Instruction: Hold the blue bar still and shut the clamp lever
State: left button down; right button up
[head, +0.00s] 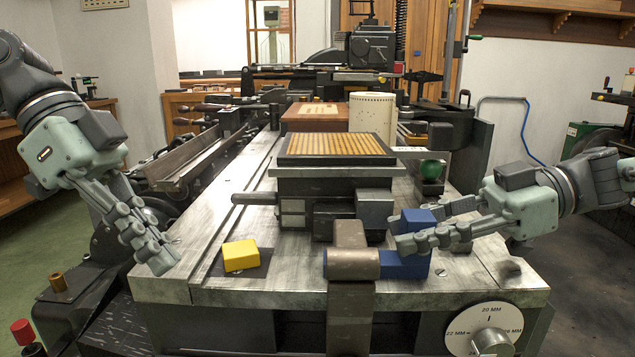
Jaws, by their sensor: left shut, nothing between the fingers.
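The blue bar (405,266) is an upright blue block with a low foot, at the front right of the machine table. My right gripper (413,224) reaches in from the right, with one finger across the bar's front and the other behind its top; it appears shut on the bar. A bronze cylinder on a strap (350,264) stands directly left of the bar. My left gripper (160,255) is shut and empty at the table's left edge.
A yellow block (240,255) sits on a dark patch at the table's front left. A grey rod (255,198) sticks out left from the central vise (330,185). A millimetre dial (491,330) is on the front right. The table top (190,235) is clear at left.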

jog(key=o, duration=0.4)
jog(key=shift+o, duration=0.2)
